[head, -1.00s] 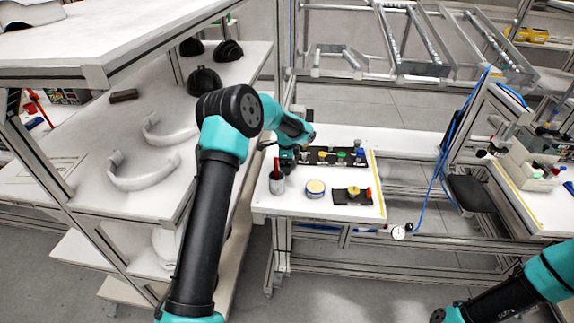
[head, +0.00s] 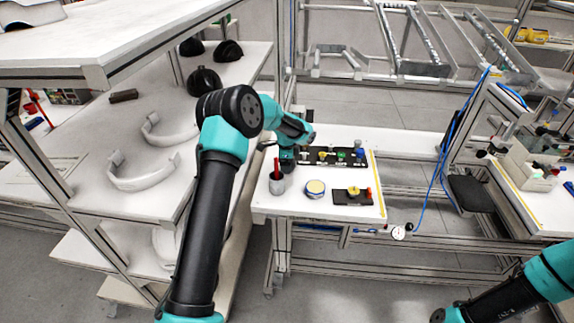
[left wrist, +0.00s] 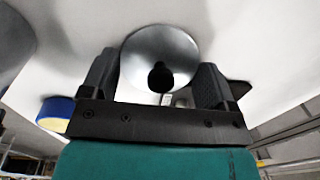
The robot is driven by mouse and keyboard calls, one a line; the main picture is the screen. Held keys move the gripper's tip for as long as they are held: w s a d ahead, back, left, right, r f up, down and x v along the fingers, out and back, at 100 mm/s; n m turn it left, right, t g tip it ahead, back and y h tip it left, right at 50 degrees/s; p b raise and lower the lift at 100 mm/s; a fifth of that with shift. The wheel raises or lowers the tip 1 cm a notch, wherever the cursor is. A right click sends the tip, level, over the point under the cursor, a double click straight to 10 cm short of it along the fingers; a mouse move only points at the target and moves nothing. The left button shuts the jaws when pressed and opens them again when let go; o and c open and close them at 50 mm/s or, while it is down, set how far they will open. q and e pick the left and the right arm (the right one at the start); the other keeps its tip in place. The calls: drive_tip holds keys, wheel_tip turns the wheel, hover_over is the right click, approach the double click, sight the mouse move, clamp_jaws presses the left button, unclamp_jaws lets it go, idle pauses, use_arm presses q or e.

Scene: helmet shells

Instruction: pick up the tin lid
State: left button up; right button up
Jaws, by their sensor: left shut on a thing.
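A shiny silver round lid with a dark knob, which I take for the tin lid (left wrist: 150,45), sits between the two black fingers of my left gripper (left wrist: 158,68) in the left wrist view. The fingers are shut on it. In the head view my left gripper (head: 287,163) is low over the back left of the small white table, and the lid is hidden there. I cannot tell whether the lid still touches the surface. My right gripper is out of view; only part of its arm shows at the lower right.
Shelving (head: 150,75) stands close on the left.

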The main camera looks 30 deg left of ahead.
use_arm(q)
drive_tip(key=shift+r, duration=0.1)
wheel_tip(320, 180, up, 10)
drive_tip(key=shift+f, duration=0.1)
idle(0.4)
idle(0.4)
